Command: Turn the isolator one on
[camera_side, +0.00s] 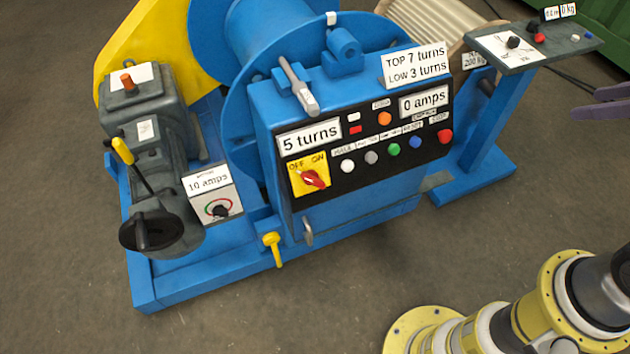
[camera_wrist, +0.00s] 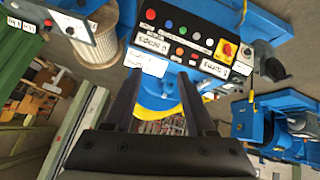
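The isolator (camera_side: 312,180) is a red rotary knob on a yellow plate at the lower left of the black control panel. OFF is printed at the plate's upper left and ON at its upper right. The way the knob points is too small to tell surely. The isolator also shows in the wrist view (camera_wrist: 226,49), right of the panel's middle. My gripper (camera_wrist: 160,75) is open and empty, its two dark fingers wide apart, clear of the panel and the knob. In the side view, two purplish prongs at the right edge look like its fingers (camera_side: 601,101).
The black panel (camera_side: 352,190) carries several coloured buttons and white displays. A lever (camera_side: 299,86) sticks up above it. A grey dial box (camera_side: 213,192) stands to its left and a small control stand (camera_side: 535,45) to its right. Open floor (camera_side: 540,215) lies at the right.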

